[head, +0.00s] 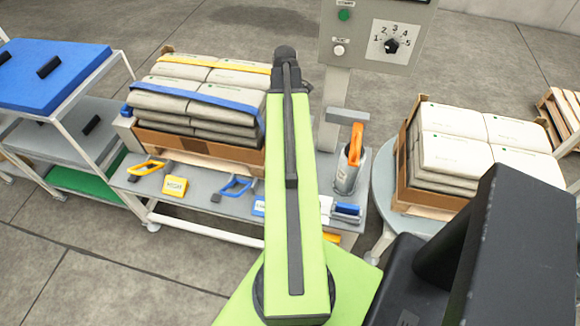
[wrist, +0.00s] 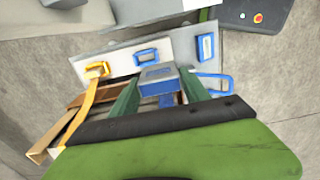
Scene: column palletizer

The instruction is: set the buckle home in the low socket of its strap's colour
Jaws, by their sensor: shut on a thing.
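In the wrist view my gripper (wrist: 158,92) is shut on a blue buckle (wrist: 158,76) with a grey top, held between its two dark green fingers. Beyond it is a pale grey plate (wrist: 122,57) with a blue-framed socket (wrist: 147,57). The held buckle is just in front of this socket and appears apart from it. A second blue-framed socket (wrist: 206,46) is on the panel to the right. A yellow-framed socket (wrist: 97,70) is at left, with a yellow strap (wrist: 84,112) running down from it. In the head view my arm hides the gripper and buckle.
A strapped sack pallet (head: 200,145) stands behind the grey bench (head: 205,205), which carries yellow and blue looped items. A control post (head: 375,35) rises behind. Another sack pallet (head: 455,150) is at right, a blue-topped rack (head: 60,75) at left.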

